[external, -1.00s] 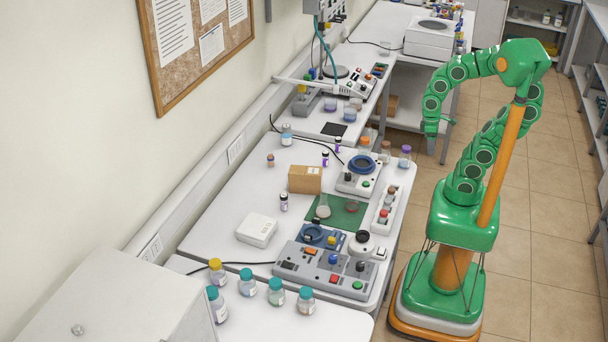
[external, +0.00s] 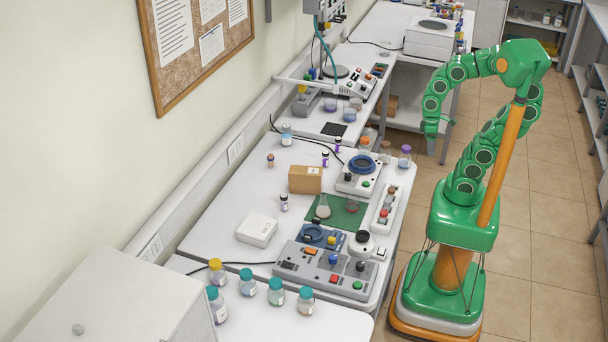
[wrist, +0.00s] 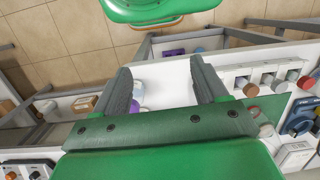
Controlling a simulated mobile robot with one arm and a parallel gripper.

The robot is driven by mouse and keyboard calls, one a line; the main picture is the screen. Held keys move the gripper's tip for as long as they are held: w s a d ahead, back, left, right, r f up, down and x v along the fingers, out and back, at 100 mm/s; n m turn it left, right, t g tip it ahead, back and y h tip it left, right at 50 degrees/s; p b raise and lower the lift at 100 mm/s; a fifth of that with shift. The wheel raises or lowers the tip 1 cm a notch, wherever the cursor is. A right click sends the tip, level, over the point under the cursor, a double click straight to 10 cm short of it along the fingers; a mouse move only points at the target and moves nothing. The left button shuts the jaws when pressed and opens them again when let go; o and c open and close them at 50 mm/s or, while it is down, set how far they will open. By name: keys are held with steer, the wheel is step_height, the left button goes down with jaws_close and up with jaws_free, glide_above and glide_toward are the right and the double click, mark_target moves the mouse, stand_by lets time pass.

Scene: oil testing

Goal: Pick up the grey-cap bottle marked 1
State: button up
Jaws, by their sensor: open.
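My gripper (external: 434,130) hangs from the raised arm on the right, over the aisle beside the bench and apart from every bottle. In the wrist view its two dark fingers (wrist: 160,68) are spread with nothing held between them. A small white-labelled bottle with a dark greyish cap (external: 284,202) stands upright on the bench, left of the green mat. A bottle with a blue-grey cap (external: 286,135) stands farther back. No number is readable on any bottle, so I cannot tell which is marked 1.
A white rack (external: 374,222) with capped bottles stands at the bench's right edge, beside the green mat (external: 352,222). A cardboard box (external: 305,180), a white box (external: 256,230) and a grey control panel (external: 310,272) stand nearby. Teal-capped bottles (external: 276,292) stand in front. Bare bench lies at left.

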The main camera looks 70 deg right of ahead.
steer(key=w+d+t+h, duration=0.1)
steer(key=w+d+t, duration=0.4)
steer(key=w, duration=1)
steer(key=w+d+t+h, duration=0.15)
steer(key=w+d, duration=0.45)
steer(key=w, duration=0.8)
steer(key=w+d+t+h, duration=0.1)
steer(key=w+d+t, duration=0.4)
steer(key=w, duration=1)
steer(key=n+t+y, duration=0.3)
steer(key=n+y, duration=0.3)
steer(key=y, duration=0.6)
glide_toward(283, 129)
steer(key=w, duration=0.1)
steer(key=w+f, duration=0.1)
steer(key=shift+w+f, duration=0.3)
steer(key=shift+r+x, duration=0.2)
steer(key=shift+x, duration=3.65)
steer(key=shift+s+a, duration=0.1)
steer(key=shift+a, duration=0.1)
steer(key=shift+c, duration=0.4)
